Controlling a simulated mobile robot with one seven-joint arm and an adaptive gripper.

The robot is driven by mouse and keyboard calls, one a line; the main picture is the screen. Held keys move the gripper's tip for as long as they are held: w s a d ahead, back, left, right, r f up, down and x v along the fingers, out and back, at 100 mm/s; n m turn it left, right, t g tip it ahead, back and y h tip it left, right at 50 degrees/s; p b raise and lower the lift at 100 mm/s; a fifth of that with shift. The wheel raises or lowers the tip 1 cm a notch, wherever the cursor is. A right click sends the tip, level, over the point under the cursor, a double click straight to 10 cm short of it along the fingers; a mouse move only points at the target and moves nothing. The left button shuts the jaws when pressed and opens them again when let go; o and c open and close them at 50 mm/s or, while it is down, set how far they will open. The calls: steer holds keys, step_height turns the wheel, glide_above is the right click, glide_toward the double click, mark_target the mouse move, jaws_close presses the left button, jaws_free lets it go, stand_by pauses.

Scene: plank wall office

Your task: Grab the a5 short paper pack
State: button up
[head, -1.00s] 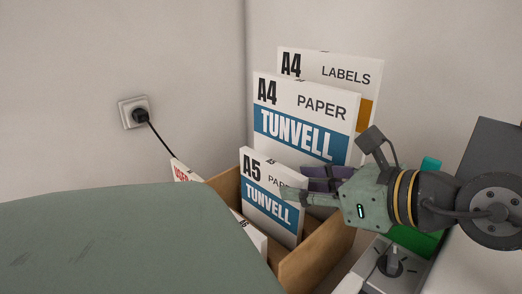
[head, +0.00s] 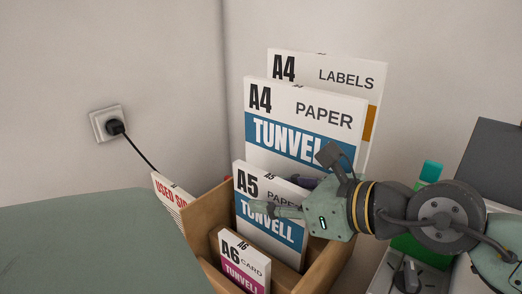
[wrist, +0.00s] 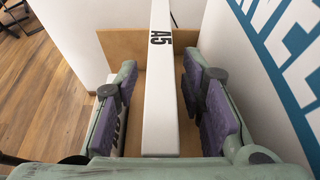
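The A5 paper pack (head: 268,222) is white with a blue TUNVELL band and stands upright in the wooden box (head: 205,212), in front of the A4 paper pack (head: 318,112). My gripper (head: 283,198) is at the pack's upper right in the head view, one finger in front of its face. In the wrist view the A5 pack (wrist: 160,85) shows its narrow top edge between my two purple-padded fingers (wrist: 157,105). They are apart, with gaps on both sides of the pack. The far finger is mostly hidden in the head view.
An A6 card pack (head: 242,262) stands in front of the A5 pack in the box. An A4 labels pack (head: 340,72) stands behind. A used-side paper stack (head: 170,200) is at the left, and a wall socket (head: 110,124) with a cord is above it.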

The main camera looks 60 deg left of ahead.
steer(key=shift+d, duration=0.1)
steer(key=shift+c, duration=0.3)
jaws_close()
stand_by(0.6)
